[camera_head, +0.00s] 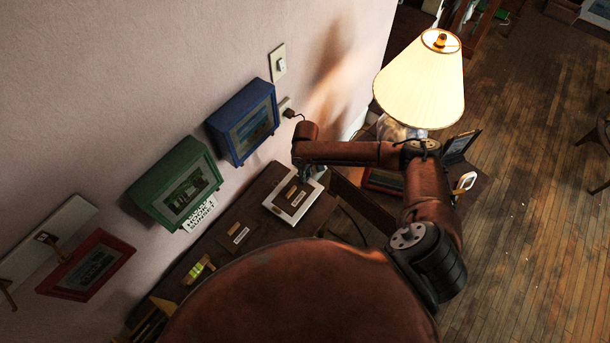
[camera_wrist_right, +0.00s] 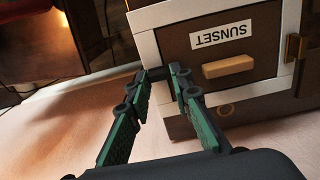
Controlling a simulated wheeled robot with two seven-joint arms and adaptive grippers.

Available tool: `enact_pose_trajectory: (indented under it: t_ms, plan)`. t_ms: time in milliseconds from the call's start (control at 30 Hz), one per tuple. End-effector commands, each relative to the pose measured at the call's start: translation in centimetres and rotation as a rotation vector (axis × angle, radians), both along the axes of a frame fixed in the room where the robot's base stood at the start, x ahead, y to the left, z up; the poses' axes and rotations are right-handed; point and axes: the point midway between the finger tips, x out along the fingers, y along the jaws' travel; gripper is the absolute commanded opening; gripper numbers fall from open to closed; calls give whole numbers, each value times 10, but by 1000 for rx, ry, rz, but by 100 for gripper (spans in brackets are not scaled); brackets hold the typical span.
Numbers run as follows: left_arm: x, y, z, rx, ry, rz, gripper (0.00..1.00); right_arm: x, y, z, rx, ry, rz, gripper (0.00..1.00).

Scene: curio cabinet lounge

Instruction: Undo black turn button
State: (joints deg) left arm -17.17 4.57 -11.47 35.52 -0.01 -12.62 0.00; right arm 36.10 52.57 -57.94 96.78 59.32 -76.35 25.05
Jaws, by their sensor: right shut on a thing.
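The small door (camera_wrist_right: 255,50) has a white frame, an upside-down SUNSET label and a wooden handle (camera_wrist_right: 228,67) in the right wrist view. It also shows in the head view as a white-framed panel (camera_head: 281,207) on the dark cabinet (camera_head: 262,187). My right gripper (camera_wrist_right: 159,73) is at the left side of the white frame, its green-padded fingers closed on a small part there. That part is taken to be the black turn button; it is mostly hidden between the fingertips. In the head view this gripper (camera_head: 311,175) is at the panel's upper right. My left gripper is not visible.
Blue (camera_head: 244,121), green (camera_head: 176,184) and red (camera_head: 87,265) picture frames are along the wall. A lit lamp (camera_head: 420,83) stands near my right arm. Wooden floor (camera_head: 540,200) is open at right.

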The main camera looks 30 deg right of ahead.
Motion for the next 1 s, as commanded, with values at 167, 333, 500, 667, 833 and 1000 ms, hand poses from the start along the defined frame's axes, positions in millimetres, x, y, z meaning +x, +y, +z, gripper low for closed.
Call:
enact_pose_trajectory:
  t_ms: [167,333,500,667,833,1000]
  plan:
    - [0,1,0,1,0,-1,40,0,1,0,0,0,1,0]
    - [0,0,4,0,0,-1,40,-1,0,1,0,1,23,0]
    - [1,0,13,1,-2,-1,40,-2,0,2,0,2,92,0]
    - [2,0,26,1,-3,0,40,-2,0,3,0,2,206,0]
    - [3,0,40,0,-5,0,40,-3,0,3,-1,2,363,0]
    - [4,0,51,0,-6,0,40,-4,-1,3,-1,2,524,0]
